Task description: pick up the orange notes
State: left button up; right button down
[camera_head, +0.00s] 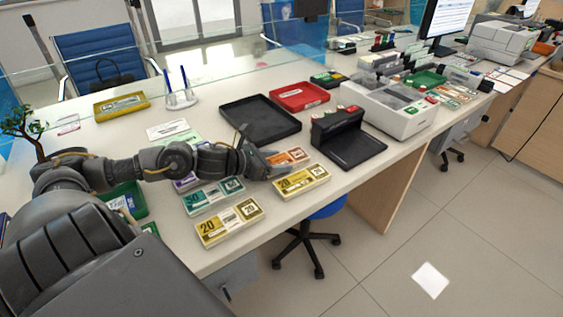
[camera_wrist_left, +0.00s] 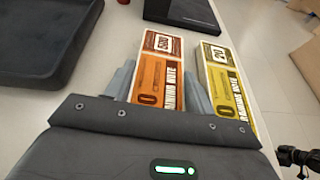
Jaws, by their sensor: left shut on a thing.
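The orange notes (camera_head: 288,158) are a banded bundle on the counter, and they also show in the left wrist view (camera_wrist_left: 160,75). My left gripper (camera_head: 272,163) reaches in from the left and is shut on the orange notes, with one finger on each long side in the left wrist view (camera_wrist_left: 160,88). The gripper's body hides the near end of the bundle. I cannot tell whether the bundle is lifted off the counter. My right gripper is not visible in the head view; a dark piece at the wrist view's lower right is unclear.
A yellow bundle (camera_head: 302,181) lies close beside the orange one. A teal bundle (camera_head: 213,195) and another yellow bundle (camera_head: 229,222) lie nearer. Behind are a black tray (camera_head: 259,120), a red tray (camera_head: 299,96) and a black device (camera_head: 346,140). The counter's front edge is close.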

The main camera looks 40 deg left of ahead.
aim_at(277, 162)
pick_arm(q)
jog(key=shift+r, duration=0.15)
